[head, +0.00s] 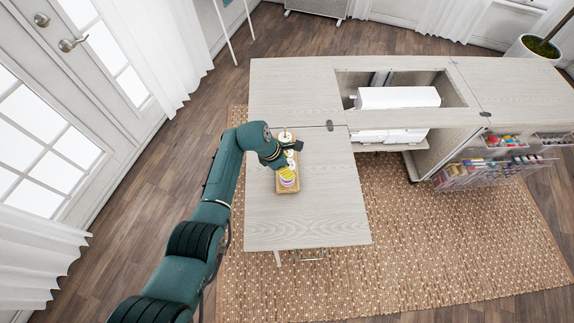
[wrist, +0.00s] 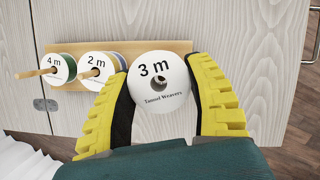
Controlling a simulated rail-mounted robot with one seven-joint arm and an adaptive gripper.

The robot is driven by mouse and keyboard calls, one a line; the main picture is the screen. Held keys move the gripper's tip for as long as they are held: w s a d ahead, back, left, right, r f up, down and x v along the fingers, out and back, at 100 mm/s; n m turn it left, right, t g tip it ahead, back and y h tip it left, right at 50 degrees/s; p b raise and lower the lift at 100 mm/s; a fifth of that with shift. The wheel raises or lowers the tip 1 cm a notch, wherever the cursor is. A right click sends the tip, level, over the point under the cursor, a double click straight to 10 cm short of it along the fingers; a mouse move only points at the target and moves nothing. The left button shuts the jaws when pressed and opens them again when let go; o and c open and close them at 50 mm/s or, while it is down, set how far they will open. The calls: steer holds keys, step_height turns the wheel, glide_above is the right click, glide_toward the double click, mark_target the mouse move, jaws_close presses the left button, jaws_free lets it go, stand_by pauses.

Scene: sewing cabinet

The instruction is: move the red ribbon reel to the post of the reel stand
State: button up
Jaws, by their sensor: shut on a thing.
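My gripper (wrist: 160,72) is shut on a reel (wrist: 163,105) in the wrist view, with a yellow ribbed finger on each side. The reel's white face reads "3 m"; its ribbon colour is hidden, so I cannot confirm it is the red one. The wooden reel stand (wrist: 182,47) lies behind it. No post sticks out of the held reel's hole; whether one is beneath it I cannot tell. In the head view my gripper (head: 285,171) is over the stand (head: 279,187) on the tabletop.
Two reels sit on wooden posts at the left: a green one marked "4 m" (wrist: 58,69) and a bluish one marked "2 m" (wrist: 97,66). The front tabletop (head: 320,220) is clear. A white machine (head: 398,97) sits in the cabinet opening; thread racks (head: 490,170) hang right.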

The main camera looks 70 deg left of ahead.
steer(key=shift+f, duration=0.3)
steer(key=shift+f+b, duration=0.35)
steer(key=shift+b, duration=0.05)
steer(key=shift+f+b, duration=0.3)
steer(key=shift+f, duration=0.15)
steer(key=o, duration=1.1)
steer(key=shift+c, duration=0.2)
steer(key=v, duration=1.2)
